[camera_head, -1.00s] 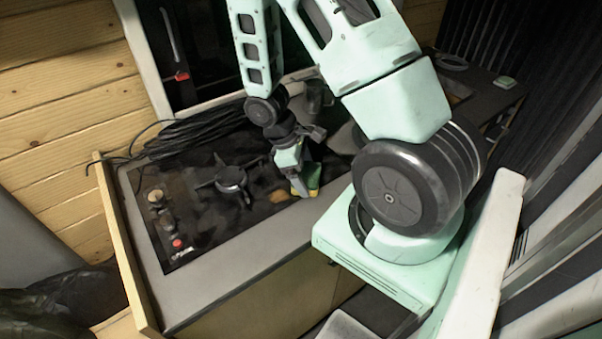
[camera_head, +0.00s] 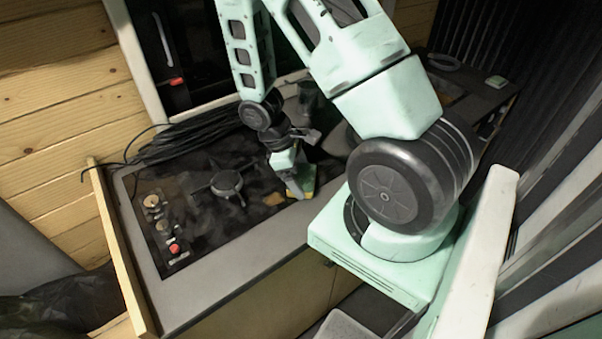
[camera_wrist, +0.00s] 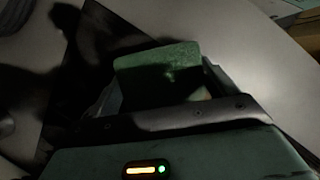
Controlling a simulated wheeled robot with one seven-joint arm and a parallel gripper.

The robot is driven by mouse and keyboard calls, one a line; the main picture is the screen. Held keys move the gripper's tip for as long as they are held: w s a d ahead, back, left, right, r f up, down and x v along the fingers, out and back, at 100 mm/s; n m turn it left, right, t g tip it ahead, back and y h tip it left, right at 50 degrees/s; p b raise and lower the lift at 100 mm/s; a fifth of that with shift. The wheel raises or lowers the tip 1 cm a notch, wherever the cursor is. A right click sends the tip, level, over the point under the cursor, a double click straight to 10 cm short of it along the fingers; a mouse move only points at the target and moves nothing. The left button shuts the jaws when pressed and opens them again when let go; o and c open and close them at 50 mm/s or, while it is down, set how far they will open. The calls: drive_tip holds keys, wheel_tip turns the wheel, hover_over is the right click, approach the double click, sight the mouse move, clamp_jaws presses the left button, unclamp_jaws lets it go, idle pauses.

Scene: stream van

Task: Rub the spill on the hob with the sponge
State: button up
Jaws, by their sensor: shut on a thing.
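The black hob (camera_head: 190,215) is set in the grey worktop, with a round burner and pan support (camera_head: 226,183) in its middle. A brownish patch that looks like the spill (camera_head: 273,198) lies on the hob's right part, just left of my gripper. My gripper (camera_head: 296,186) points down at the hob's right front edge, shut on a green and yellow sponge (camera_head: 305,179). The sponge's green face (camera_wrist: 158,72) fills the space between the fingers in the wrist view. The sponge is low by the hob, but I cannot tell whether it touches.
Control knobs (camera_head: 152,201) and a red knob (camera_head: 174,248) line the hob's left side. A coil of black cable (camera_head: 195,137) lies behind the hob. A wooden board (camera_head: 121,255) edges the worktop at left. The front worktop strip (camera_head: 245,255) is clear.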

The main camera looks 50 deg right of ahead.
sight(271, 204)
drive_tip(key=shift+w+a+r+p, duration=0.15)
drive_tip(key=shift+w+a, duration=0.2)
drive_tip(key=shift+a, duration=0.45)
drive_tip(key=shift+w+a+r+p, duration=0.15)
drive_tip(key=shift+w+a, duration=0.15)
drive_tip(key=shift+a, duration=0.5)
drive_tip(key=shift+w+a+f, duration=0.15)
drive_tip(key=shift+w+a, duration=0.15)
drive_tip(key=shift+a, duration=0.85)
drive_tip(key=shift+w+a+f, duration=0.1)
drive_tip(key=shift+w+a, duration=0.2)
drive_tip(key=shift+a, duration=0.9)
drive_tip(key=shift+w+a+f, duration=0.15)
drive_tip(key=shift+w+a, duration=0.15)
drive_tip(key=shift+a, duration=0.85)
drive_tip(key=shift+r+p, duration=2.75)
drive_tip(key=shift+r, duration=0.25)
drive_tip(key=shift+r, duration=0.1)
wheel_tip(271, 204, up, 3)
drive_tip(key=p, duration=0.2)
drive_tip(key=shift+p, duration=0.35)
